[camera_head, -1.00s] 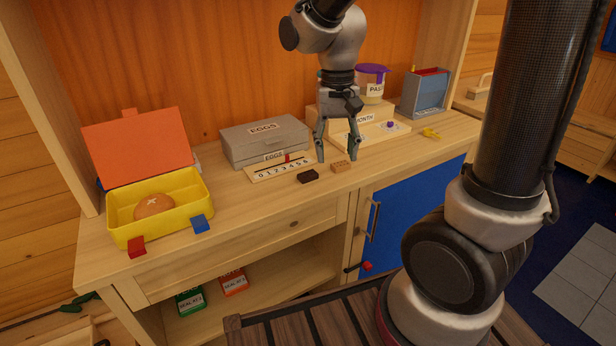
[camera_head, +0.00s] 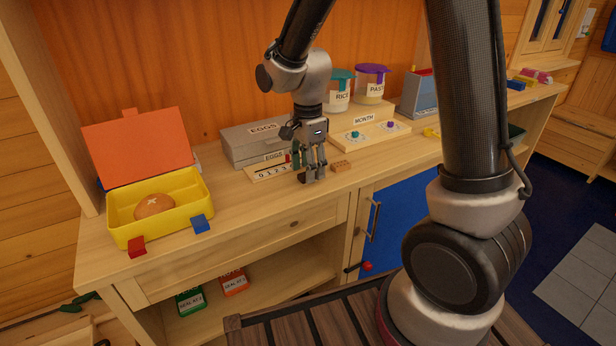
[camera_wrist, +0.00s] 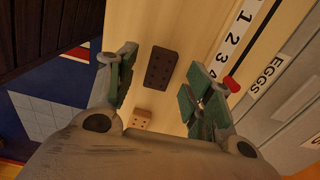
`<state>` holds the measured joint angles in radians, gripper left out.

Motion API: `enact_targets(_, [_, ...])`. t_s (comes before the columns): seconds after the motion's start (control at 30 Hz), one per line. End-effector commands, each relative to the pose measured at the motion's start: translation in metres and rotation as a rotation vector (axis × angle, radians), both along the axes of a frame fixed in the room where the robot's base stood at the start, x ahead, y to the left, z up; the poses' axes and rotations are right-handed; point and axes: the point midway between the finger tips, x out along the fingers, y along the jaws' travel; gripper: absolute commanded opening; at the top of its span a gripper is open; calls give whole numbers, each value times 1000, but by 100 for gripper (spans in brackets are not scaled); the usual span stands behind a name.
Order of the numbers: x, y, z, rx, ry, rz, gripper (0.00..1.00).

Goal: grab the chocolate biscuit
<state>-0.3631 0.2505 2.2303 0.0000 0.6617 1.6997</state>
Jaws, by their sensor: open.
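The chocolate biscuit (camera_wrist: 161,68) is a dark brown block with dimples, lying on the wooden counter. In the wrist view it shows in the gap between my fingers, beyond the tips. In the head view my gripper (camera_head: 312,173) points down over it and mostly hides it; only a dark bit shows by the fingertips. My gripper is open, with its green-padded fingers apart on either side in the wrist view. Nothing is held. I cannot tell exactly how far the fingertips are above the counter.
A light tan biscuit (camera_head: 341,166) lies close by on the right. A number strip (camera_head: 262,173) with a red slider and a grey egg box (camera_head: 240,143) stand behind. A yellow lunchbox (camera_head: 185,189) is at the left. The counter in front is clear.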

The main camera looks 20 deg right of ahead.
Motion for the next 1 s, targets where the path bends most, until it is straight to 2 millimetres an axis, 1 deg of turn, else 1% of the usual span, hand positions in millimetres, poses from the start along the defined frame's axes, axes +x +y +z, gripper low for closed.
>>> enact_targets(0.03, [0,0,-6,0,1,0,52])
enact_targets(0.1, [0,0,-10,0,0,0,52])
enact_targets(0.33, [0,0,-12,0,-1,1,52])
enact_targets(0.53, [0,0,-12,0,-1,1,17])
enact_targets(0.87, [0,0,-11,0,-1,1,16])
enact_targets(0.97, [1,0,-4,1,-3,1,16])
enact_targets(1.0, [1,0,1,2,-5,1,16])
